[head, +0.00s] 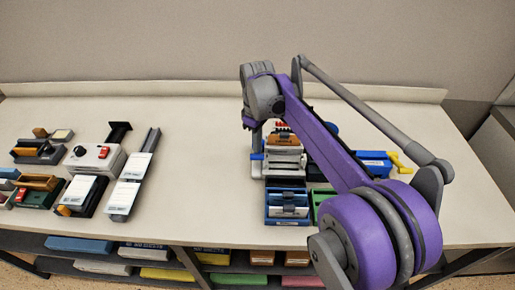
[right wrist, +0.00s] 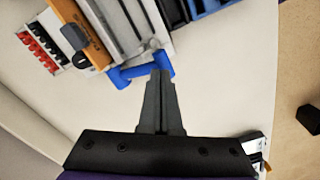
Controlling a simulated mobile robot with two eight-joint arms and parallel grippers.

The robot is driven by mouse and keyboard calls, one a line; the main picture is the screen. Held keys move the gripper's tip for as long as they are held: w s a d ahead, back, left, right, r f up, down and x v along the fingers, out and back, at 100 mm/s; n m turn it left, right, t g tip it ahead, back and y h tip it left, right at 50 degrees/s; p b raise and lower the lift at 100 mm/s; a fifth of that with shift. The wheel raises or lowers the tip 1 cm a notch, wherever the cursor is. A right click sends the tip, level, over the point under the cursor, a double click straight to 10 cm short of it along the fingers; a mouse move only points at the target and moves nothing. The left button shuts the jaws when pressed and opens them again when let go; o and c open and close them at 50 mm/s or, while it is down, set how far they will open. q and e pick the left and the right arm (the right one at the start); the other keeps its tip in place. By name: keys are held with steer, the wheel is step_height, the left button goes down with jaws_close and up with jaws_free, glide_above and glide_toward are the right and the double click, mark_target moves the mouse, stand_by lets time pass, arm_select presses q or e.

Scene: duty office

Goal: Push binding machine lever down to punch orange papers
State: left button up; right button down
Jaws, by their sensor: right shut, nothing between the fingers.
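The binding machine (head: 284,160) stands on the table right of centre, partly hidden by my right arm. In the right wrist view its grey metal body (right wrist: 118,22) shows at the top, with a blue lever handle (right wrist: 130,76) at its near edge. An orange strip (right wrist: 88,36) lies along the body; I cannot tell if it is the orange papers. My right gripper (right wrist: 160,76) is shut and empty, its fingertips at the right part of the blue handle. They look in contact, but I cannot be sure. My left gripper is not in view.
Blue trays (head: 287,212) and a blue device with a yellow handle (head: 374,163) stand nearby. A white machine with a red switch (head: 97,156) and several office devices stand at the left. The table between is clear. Shelves with coloured paper (head: 80,244) are below.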

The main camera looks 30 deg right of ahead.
mark_target(257, 156)
steer(key=shift+f, duration=0.1)
stand_by(0.6)
steer(key=shift+f+b, duration=1.55)
steer(key=shift+f, duration=1.4)
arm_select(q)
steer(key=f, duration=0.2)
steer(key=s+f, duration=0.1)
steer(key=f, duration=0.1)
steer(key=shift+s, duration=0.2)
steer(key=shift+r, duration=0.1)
arm_select(e)
steer(key=shift+r, duration=0.1)
steer(key=shift+r+p, duration=1.75)
steer(key=shift+r, duration=1.2)
steer(key=shift+r+p, duration=1.2)
steer(key=shift+r, duration=1.35)
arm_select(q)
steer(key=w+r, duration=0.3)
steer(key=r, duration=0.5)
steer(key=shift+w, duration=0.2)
arm_select(e)
steer(key=shift+w, duration=0.1)
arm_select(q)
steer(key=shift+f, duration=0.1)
arm_select(e)
steer(key=shift+f, duration=0.1)
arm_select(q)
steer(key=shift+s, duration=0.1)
